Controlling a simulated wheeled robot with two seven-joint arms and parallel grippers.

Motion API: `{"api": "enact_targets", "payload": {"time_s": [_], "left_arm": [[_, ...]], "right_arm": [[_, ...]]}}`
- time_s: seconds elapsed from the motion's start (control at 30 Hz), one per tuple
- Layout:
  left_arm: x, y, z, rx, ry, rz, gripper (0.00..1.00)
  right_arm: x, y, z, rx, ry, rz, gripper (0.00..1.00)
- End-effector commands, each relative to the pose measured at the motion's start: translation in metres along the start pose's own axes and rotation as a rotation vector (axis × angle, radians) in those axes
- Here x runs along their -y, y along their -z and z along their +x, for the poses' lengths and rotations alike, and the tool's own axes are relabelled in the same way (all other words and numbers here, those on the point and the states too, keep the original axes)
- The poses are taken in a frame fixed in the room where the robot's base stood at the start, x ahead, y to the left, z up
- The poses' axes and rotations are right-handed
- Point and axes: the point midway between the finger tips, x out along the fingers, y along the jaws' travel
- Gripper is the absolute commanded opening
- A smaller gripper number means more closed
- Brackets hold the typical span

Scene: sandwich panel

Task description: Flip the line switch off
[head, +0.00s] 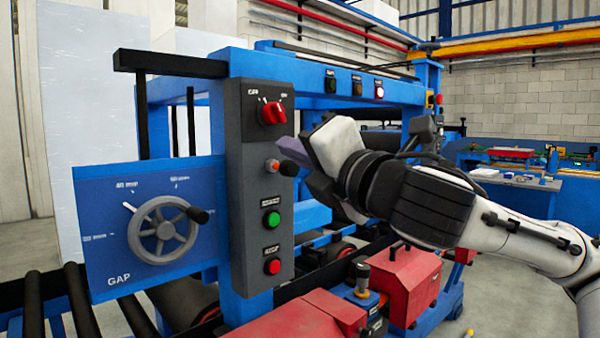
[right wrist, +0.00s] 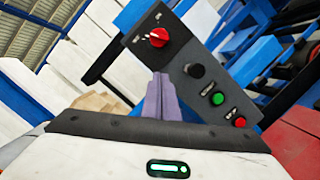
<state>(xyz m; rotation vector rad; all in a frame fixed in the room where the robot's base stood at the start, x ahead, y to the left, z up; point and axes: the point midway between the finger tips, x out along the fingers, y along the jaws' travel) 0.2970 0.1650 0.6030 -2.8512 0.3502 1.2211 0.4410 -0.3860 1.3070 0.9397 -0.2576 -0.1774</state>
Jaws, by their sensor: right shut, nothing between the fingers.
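A grey control box (head: 262,205) stands upright on the blue machine frame. Near its top is a red rotary switch (head: 272,112) with small labels at its upper left and upper right, too small to read surely. It also shows in the right wrist view (right wrist: 157,38). Below it is a black-knobbed lever (head: 286,168), then a green button (head: 272,218) and a red button (head: 273,266). My right gripper (head: 297,150) is shut and empty, close to the box's right side between the rotary switch and lever heights. In the wrist view its purple fingers (right wrist: 160,90) point toward the box. My left gripper is not in view.
A blue GAP panel with a grey handwheel (head: 163,230) is left of the box. A blue crossbeam (head: 300,70) with small indicators runs behind my arm. Red machine housings (head: 402,280) and black rollers (head: 60,300) lie below.

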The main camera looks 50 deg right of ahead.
Motion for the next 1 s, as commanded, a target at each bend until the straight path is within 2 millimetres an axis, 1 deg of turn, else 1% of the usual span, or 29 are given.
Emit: {"api": "enact_targets", "payload": {"time_s": [0.03,0.17,0.3,0.9,0.97,1.0], "left_arm": [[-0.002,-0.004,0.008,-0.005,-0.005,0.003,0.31],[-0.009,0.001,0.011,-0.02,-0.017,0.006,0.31],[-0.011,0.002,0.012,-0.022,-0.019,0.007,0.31],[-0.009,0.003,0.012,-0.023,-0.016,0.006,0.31],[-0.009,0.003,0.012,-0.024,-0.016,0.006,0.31],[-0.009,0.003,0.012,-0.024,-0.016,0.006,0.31]], "right_arm": [[0.004,0.004,-0.005,0.002,-0.005,0.008,0.0],[0.002,0.002,-0.015,0.001,-0.004,0.006,0.0],[0.0,0.001,-0.02,-0.001,-0.002,0.003,0.0],[-0.001,0.0,-0.02,-0.002,0.0,0.002,0.0],[0.0,0.002,-0.02,-0.005,0.001,0.004,0.0],[0.002,0.006,-0.018,-0.014,0.006,0.012,0.0]]}}
